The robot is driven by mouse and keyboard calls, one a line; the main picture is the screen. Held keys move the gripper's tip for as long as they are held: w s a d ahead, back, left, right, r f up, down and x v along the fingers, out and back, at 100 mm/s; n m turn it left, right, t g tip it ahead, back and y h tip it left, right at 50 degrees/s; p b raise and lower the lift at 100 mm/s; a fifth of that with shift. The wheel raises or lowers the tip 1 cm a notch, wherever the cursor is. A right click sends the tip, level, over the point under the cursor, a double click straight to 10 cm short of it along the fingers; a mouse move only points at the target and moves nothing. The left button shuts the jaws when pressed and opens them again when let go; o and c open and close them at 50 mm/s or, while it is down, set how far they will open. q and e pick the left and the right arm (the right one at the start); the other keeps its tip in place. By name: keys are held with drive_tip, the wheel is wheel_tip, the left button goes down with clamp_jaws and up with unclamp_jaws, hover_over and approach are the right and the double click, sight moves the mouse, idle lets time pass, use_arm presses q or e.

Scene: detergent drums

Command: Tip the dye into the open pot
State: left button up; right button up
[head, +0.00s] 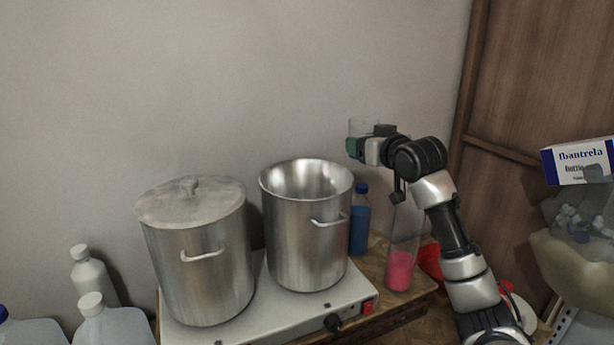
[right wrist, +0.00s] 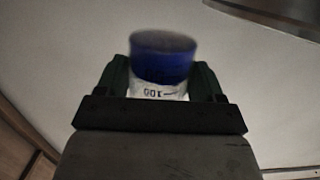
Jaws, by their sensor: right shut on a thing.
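The open pot (head: 306,235) is a tall steel pot without a lid, standing on the hotplate. My right gripper (head: 357,147) is above and right of its rim, shut on a clear container (head: 357,127). In the right wrist view the gripper (right wrist: 162,82) has its green fingers on both sides of the container (right wrist: 160,60), which shows a dark blue band and measuring marks. I cannot tell how far it is tilted. A clear vessel with pink contents (head: 400,270) stands right of the pot. My left gripper is not in view.
A lidded steel pot (head: 195,255) stands left on the same hotplate (head: 270,318). A blue bottle (head: 360,222) stands close behind the open pot. White jugs (head: 95,275) are at the far left. A labelled box (head: 577,162) and clear bin are at the right.

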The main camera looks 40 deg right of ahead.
drive_tip(key=shift+w+f, duration=0.3)
drive_tip(key=shift+w, duration=0.15)
drive_tip(key=shift+a+f+n+b, duration=0.2)
drive_tip(key=shift+a+n+b, duration=0.1)
drive_tip(key=shift+n+b, duration=0.4)
drive_tip(key=shift+s+a+n, duration=0.1)
drive_tip(key=shift+a+n, duration=0.1)
drive_tip(key=shift+n, duration=0.1)
drive_tip(key=shift+a+r+n+h, duration=0.15)
drive_tip(key=shift+r+n+h, duration=0.15)
drive_tip(key=shift+w+a+r+n, duration=0.2)
drive_tip(key=shift+w+a+n, duration=0.1)
drive_tip(key=shift+n, duration=0.3)
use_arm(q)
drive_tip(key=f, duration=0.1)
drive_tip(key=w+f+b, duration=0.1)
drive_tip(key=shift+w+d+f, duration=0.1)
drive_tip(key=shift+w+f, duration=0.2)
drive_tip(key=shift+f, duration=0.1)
use_arm(e)
drive_tip(key=n, duration=0.2)
drive_tip(key=a+n+h, duration=0.1)
drive_tip(key=a+n, duration=0.1)
drive_tip(key=n, duration=0.1)
drive_tip(key=shift+w+a+r+n+h, duration=0.1)
drive_tip(key=shift+w+a+n+h, duration=0.05)
drive_tip(key=shift+w+n+h, duration=0.15)
